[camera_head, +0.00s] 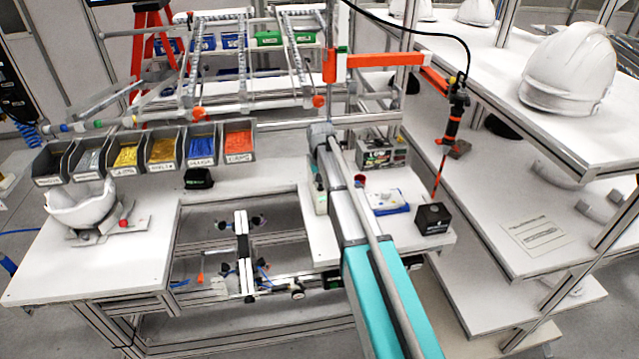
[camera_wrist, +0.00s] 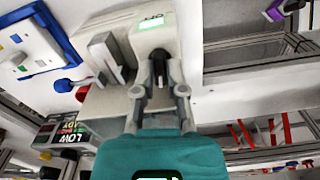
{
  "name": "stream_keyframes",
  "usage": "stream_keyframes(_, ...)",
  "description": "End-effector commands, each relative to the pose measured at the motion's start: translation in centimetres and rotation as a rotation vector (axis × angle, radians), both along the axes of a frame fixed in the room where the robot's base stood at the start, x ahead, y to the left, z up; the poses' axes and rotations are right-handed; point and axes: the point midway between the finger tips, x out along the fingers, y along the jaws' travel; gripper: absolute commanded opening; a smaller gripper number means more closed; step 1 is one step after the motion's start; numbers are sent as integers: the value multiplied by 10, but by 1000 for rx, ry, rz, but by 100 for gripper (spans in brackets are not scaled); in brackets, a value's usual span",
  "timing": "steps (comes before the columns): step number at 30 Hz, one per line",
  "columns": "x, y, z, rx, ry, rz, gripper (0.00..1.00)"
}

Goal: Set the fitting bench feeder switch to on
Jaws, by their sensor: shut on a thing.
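The feeder switch is a pale box (camera_wrist: 158,32) with a small lit green display at its edge and a dark lever (camera_wrist: 160,66) on its face, in the wrist view. The display lettering appears to read OFF, upside down, but is small. My gripper (camera_wrist: 160,90) has its two grey fingers closed around the lever, one on each side. In the head view my own arm crosses the bench and hides most of this spot. A pale, green-marked part (camera_head: 320,196) that may be the switch box shows just left of the arm. My gripper cannot be made out there.
A blue-edged white tray (camera_head: 388,203), a black box (camera_head: 433,218) and a labelled device (camera_head: 382,154) stand close on the right. A hanging screwdriver (camera_head: 447,140) is beyond. Parts bins (camera_head: 127,158) and a helmet shell (camera_head: 82,205) are at left. An opening lies mid-bench.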

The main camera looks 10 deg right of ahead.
Motion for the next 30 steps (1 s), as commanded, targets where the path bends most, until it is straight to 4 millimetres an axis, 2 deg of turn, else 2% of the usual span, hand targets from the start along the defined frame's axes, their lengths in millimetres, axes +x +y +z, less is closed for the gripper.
stream_keyframes(9, 1, 0, 0, 0, -1, 159, 0)
stream_keyframes(25, 1, 0, 0, 0, -2, 190, 0)
stream_keyframes(26, 1, 0, 0, 0, -2, 190, 19)
stream_keyframes(27, 1, 0, 0, 0, -2, 190, 27)
stream_keyframes(28, 1, 0, 0, 0, -2, 190, 30)
stream_keyframes(30, 1, 0, 0, 0, -2, 189, 30)
